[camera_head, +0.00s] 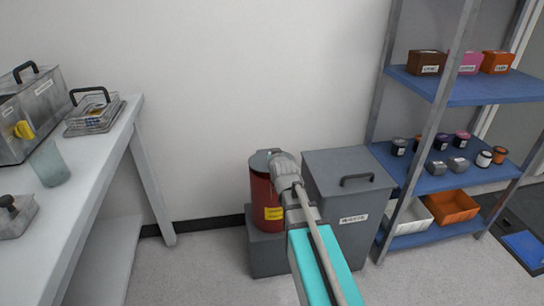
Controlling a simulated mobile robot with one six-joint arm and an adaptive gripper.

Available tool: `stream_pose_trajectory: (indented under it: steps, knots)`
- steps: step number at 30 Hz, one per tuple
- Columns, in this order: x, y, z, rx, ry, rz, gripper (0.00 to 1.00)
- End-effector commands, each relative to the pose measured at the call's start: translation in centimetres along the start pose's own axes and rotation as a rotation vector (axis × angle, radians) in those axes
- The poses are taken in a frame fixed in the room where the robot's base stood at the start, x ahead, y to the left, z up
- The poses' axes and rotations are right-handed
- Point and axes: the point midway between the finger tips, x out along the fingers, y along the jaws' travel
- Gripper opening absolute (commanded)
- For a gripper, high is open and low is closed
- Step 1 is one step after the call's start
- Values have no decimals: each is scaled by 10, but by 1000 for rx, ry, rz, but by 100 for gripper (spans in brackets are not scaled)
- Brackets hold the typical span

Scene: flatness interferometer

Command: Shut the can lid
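A red can (262,190) with a yellow label stands on a grey block beside the grey bin. Its grey lid (259,160) shows at the top, and my arm covers its right part. I cannot tell whether the lid lies fully flat on the rim. My gripper (277,157) is at the upper right edge of the can, touching or very close to the lid. Its fingers are small and partly hidden, so I cannot tell whether they are open or shut.
A grey lidded bin (345,172) with a handle stands right of the can. A blue-shelved rack (455,180) with jars and boxes is at the right. A white table (95,165) with metal boxes is at the left. Bare floor (195,265) lies between table and can.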

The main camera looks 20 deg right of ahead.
Motion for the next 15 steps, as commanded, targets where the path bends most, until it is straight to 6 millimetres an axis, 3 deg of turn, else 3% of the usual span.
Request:
stream_pose_trajectory:
  steps: [15]
  knots:
    - [1,6,28,3,-1,9,0]
